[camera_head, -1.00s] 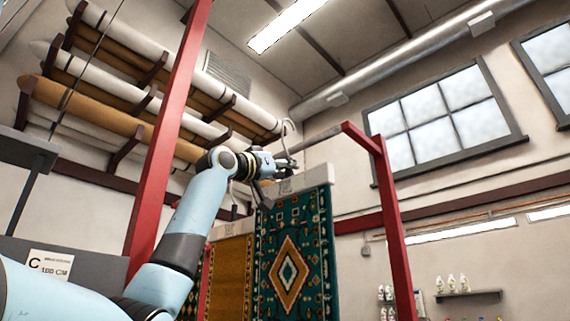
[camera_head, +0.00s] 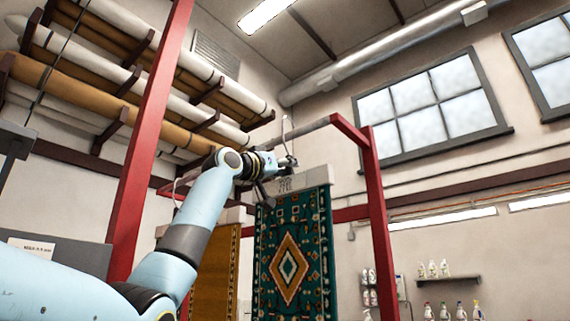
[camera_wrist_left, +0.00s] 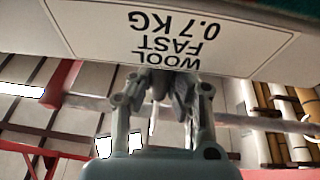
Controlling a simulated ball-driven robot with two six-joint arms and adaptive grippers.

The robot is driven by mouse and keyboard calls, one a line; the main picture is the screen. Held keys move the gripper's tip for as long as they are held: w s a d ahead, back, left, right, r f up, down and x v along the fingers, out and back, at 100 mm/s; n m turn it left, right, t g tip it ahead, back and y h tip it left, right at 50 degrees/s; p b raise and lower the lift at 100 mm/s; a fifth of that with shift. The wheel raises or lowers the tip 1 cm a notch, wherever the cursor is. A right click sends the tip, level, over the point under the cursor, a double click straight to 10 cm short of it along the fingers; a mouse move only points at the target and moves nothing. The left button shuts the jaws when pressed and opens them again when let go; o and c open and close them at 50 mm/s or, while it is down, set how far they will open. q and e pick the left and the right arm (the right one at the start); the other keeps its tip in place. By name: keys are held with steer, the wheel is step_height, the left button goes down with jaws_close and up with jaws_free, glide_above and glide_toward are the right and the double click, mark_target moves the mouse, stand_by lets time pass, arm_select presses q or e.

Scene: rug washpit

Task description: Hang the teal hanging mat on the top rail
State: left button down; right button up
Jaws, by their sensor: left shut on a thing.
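The teal hanging mat (camera_head: 320,250), with an orange diamond, hangs upright from its pale header. My left gripper (camera_head: 287,162) is shut at the header's top. In the left wrist view the fingers (camera_wrist_left: 172,88) meet at the header's label (camera_wrist_left: 165,40), which reads "WOOL FAST 0.7 KG" upside down. The grey top rail (camera_head: 308,128) runs left from the red frame's upper corner, above the header in the head view. A pale hook (camera_head: 284,128) rises beside the gripper and appears near the rail; whether they touch I cannot tell. My right gripper is not in view.
A gold mat (camera_head: 215,270) hangs to the left, partly behind my arm. Red posts stand at the left (camera_head: 150,150) and right (camera_head: 376,220). Long rolls lie on wall brackets at upper left. A shelf with bottles (camera_head: 445,279) is at lower right.

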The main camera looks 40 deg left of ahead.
mark_target(286, 181)
arm_select(q)
steer(key=shift+f, duration=0.1)
stand_by(0.4)
steer(key=shift+f+b, duration=1.4)
steer(key=shift+f, duration=0.55)
steer(key=c, duration=1.3)
jaws_free()
steer(key=shift+o, duration=0.2)
steer(key=shift+f, duration=0.1)
steer(key=v, duration=1.2)
